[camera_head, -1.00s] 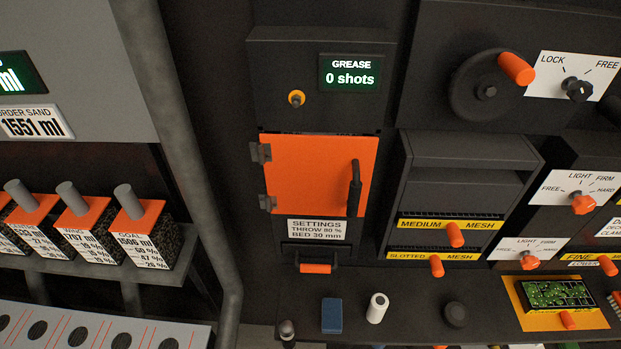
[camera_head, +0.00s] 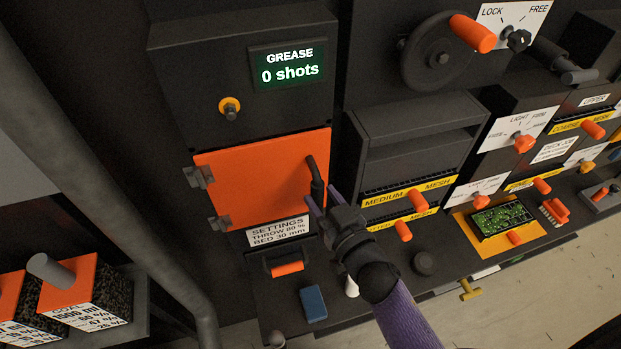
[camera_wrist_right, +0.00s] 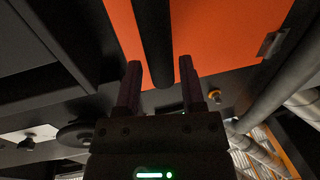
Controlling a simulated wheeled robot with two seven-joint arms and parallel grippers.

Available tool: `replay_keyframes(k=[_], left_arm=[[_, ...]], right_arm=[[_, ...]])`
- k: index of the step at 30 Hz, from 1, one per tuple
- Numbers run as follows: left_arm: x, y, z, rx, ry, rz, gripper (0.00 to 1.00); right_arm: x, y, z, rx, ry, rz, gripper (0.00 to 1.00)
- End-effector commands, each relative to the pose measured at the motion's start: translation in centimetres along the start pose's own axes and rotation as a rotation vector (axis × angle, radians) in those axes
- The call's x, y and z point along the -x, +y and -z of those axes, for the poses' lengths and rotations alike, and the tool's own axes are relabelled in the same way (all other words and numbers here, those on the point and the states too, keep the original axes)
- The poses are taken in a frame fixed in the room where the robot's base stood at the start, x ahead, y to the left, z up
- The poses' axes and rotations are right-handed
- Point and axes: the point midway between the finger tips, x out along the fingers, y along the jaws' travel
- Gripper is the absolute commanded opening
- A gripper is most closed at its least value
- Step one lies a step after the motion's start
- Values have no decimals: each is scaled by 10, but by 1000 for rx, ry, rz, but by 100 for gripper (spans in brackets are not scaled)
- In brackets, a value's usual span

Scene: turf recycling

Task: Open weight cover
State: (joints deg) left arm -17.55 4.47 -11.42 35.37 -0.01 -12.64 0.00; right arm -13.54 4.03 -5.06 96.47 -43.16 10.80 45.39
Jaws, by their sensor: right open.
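The orange cover (camera_head: 255,175) is a flat panel, shut, with hinges (camera_head: 200,178) on its left side and a black bar handle (camera_head: 315,178) near its right edge. My right gripper (camera_head: 320,196) is open at the lower end of the handle, its fingers pointing up toward it. In the right wrist view the dark handle (camera_wrist_right: 150,30) runs down between the two open fingers (camera_wrist_right: 159,68), with the orange cover (camera_wrist_right: 220,35) behind. I cannot tell whether the fingers touch the handle. My left gripper is not in view.
Above the cover is a grease display (camera_head: 290,66) reading 0 shots. Below are a settings label (camera_head: 278,231), an orange-handled drawer (camera_head: 287,268) and a blue block (camera_head: 313,303) on the ledge. Mesh drawers (camera_head: 410,195) stand close to the right of my gripper.

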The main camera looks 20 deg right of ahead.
Motion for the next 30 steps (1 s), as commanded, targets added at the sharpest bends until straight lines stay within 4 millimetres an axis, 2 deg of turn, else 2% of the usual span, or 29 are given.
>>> replay_keyframes(k=[3,6,10,17,18,20,25,30], left_arm=[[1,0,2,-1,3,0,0],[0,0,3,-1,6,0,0],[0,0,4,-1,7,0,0],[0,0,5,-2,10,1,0],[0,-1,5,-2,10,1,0],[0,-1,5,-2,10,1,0],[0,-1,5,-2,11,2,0],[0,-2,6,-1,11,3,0]], right_arm=[[-20,0,0,0,1,-1,51],[-32,0,0,-1,0,-1,51],[-39,0,-1,0,-1,-1,51],[-40,0,-1,0,-2,-1,51],[-40,0,-1,0,-2,-1,49],[-40,0,-1,0,-2,-1,36],[-40,0,-1,0,-2,-1,0],[-40,0,-1,0,-2,-1,0]])
